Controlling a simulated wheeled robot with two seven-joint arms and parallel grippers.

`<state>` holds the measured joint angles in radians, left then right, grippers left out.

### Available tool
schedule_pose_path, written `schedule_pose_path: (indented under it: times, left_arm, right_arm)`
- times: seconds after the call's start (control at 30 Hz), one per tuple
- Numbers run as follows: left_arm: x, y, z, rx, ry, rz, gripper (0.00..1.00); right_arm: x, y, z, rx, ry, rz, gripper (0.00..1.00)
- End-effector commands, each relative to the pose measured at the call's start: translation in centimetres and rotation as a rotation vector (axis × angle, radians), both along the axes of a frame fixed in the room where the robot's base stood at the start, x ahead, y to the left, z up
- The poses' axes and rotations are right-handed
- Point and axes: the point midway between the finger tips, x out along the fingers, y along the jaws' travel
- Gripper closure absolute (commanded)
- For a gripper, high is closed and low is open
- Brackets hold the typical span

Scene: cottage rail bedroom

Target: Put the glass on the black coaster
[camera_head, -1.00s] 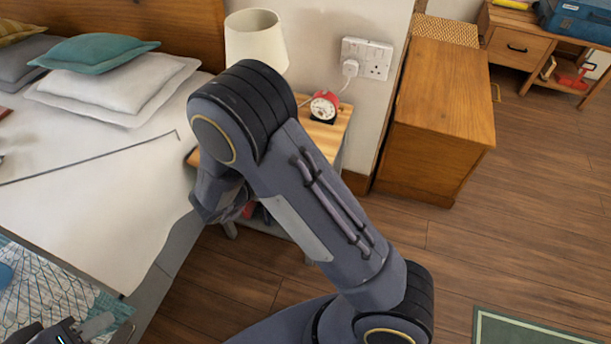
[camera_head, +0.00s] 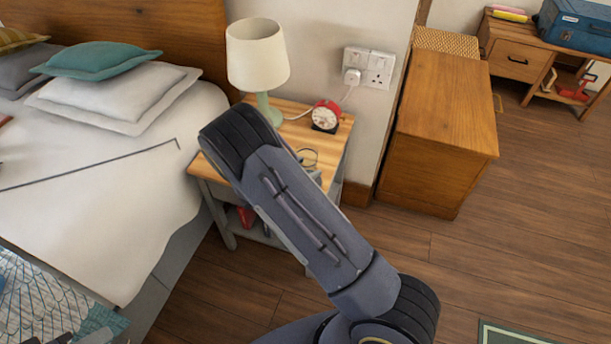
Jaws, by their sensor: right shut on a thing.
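My right arm crosses the middle of the view and hides part of the nightstand (camera_head: 218,166). My right gripper (camera_head: 314,174) shows only as a small grey part behind the arm, over the right side of the nightstand top. It is shut on what looks like the glass (camera_head: 308,155), a thin, clear, rounded outline. The arm covers most of this, so I cannot tell whether the glass touches the top.
A lamp (camera_head: 257,58) with a green base and a red alarm clock (camera_head: 325,116) stand at the back of the nightstand. The bed (camera_head: 110,200) is on the left. A wooden chest (camera_head: 440,130) stands on the right, with a socket (camera_head: 368,66) on the wall.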

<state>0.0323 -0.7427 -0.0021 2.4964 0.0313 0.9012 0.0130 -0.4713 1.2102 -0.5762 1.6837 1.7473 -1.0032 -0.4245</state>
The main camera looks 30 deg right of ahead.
Motion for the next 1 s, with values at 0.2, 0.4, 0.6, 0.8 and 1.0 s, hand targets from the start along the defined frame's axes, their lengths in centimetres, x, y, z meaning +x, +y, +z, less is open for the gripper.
schedule_pose_path:
  times: [0.2, 0.4, 0.6, 0.8, 1.0]
  left_arm:
    - [0.0, 0.0, -0.5, 0.000, 0.000, 0.000, 0.64]
    - [0.0, 0.0, -0.5, 0.000, 0.000, 0.000, 0.64]
    - [0.0, 0.0, -0.8, 0.000, 0.000, 0.000, 0.64]
    - [0.0, 0.0, -0.7, 0.000, 0.000, 0.000, 0.64]
    - [0.0, 0.0, -0.7, 0.000, 0.000, 0.000, 0.64]
  right_arm:
    - [0.1, -0.2, -3.1, -0.003, 0.002, 0.001, 0.76]
    - [0.1, -0.2, -3.2, -0.001, -0.001, 0.000, 0.76]
    - [0.1, -0.2, -3.7, 0.000, 0.000, -0.001, 0.76]
    - [0.1, -0.2, -3.6, 0.000, 0.000, 0.000, 0.25]
    - [0.1, -0.2, -3.6, 0.000, 0.000, 0.000, 0.24]
